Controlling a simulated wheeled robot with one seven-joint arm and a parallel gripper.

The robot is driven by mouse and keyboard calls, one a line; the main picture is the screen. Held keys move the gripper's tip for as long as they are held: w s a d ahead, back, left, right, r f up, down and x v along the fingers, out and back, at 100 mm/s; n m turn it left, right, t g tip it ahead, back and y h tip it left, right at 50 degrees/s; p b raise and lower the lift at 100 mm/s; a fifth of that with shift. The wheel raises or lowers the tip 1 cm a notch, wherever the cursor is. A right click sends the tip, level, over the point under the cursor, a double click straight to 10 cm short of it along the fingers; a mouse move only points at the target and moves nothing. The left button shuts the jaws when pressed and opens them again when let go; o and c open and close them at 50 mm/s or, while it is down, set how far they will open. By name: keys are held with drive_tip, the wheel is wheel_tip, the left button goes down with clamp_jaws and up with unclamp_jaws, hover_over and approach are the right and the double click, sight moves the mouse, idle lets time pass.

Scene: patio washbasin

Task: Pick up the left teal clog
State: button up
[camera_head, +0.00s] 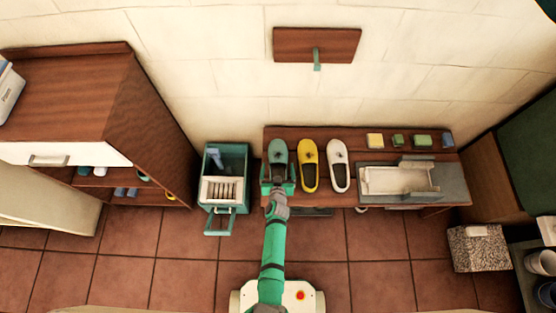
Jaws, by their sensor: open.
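A teal clog (278,153) lies on the wooden bench (370,137), at the left end of a row of clogs. Its toe points toward the wall. My gripper (278,180) is open at the near, heel end of this clog. The gripper and wrist hide part of the heel, and I cannot tell whether the fingers touch it. I see no second teal clog.
A yellow clog (309,157) and a white clog (338,158) stand close to the right. Farther right are a pale basin (398,180) and several small blocks. A teal crate (239,152) is left of the bench. A wooden cabinet (150,115) stands farther left.

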sight(278, 164)
drive_tip(key=shift+x, duration=1.6)
drive_tip(key=shift+d, duration=0.1)
drive_tip(key=c, duration=1.3)
drive_tip(key=shift+r, duration=0.25)
